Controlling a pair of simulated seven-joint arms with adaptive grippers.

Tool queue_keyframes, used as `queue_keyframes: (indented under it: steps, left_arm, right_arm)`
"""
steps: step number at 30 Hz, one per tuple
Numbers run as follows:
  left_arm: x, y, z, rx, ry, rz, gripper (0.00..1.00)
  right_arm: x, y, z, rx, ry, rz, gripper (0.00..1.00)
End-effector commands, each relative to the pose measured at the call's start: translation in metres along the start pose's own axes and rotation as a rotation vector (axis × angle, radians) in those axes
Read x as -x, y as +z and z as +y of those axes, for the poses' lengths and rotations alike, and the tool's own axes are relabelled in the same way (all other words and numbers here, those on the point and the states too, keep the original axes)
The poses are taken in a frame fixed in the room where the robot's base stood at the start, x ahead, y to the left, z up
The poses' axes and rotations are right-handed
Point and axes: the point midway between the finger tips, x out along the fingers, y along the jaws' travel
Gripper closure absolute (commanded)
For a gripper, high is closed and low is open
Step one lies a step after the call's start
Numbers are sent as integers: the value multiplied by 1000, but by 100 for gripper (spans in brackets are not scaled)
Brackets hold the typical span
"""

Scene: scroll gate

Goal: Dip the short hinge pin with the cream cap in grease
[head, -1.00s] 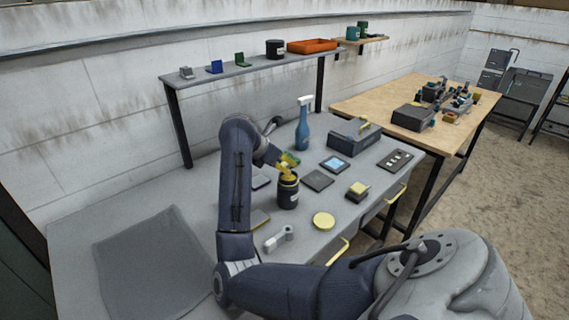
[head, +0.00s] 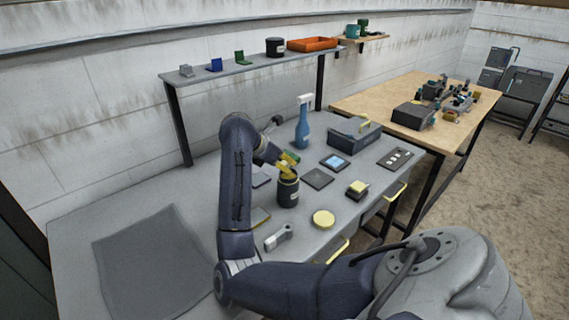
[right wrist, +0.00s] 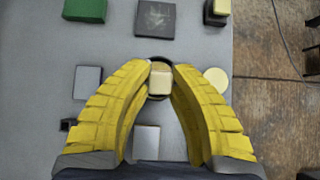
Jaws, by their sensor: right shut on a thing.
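My right gripper (head: 288,174) is over the mouth of a dark jar (head: 288,194) with a pale label. In the right wrist view my yellow fingers (right wrist: 160,78) are shut on the hinge pin by its squarish cream cap (right wrist: 160,83). The pin's shaft is hidden below the cap. The jar's dark rim (right wrist: 154,62) shows behind the cap, so the pin is over or in its mouth; I cannot tell how deep. My left gripper is not in view.
A round yellow lid (head: 323,219) lies right of the jar, and a grey wrench-like part (head: 279,237) in front. A dark plate (head: 318,180), a cream-topped block (head: 357,190) and a blue spray bottle (head: 303,128) are near. A grey mat (head: 150,260) lies at left.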

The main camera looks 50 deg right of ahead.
Motion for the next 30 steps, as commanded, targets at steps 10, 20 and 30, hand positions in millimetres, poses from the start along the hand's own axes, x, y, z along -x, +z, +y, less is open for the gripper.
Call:
queue_keyframes:
  steps: [10,20,30]
  left_arm:
    - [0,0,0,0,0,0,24]
    - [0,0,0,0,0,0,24]
    - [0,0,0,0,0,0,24]
  right_arm:
    - [-2,-2,0,0,0,-1,100]
    - [-5,-4,0,-1,0,-1,100]
    - [-6,-5,0,0,0,0,100]
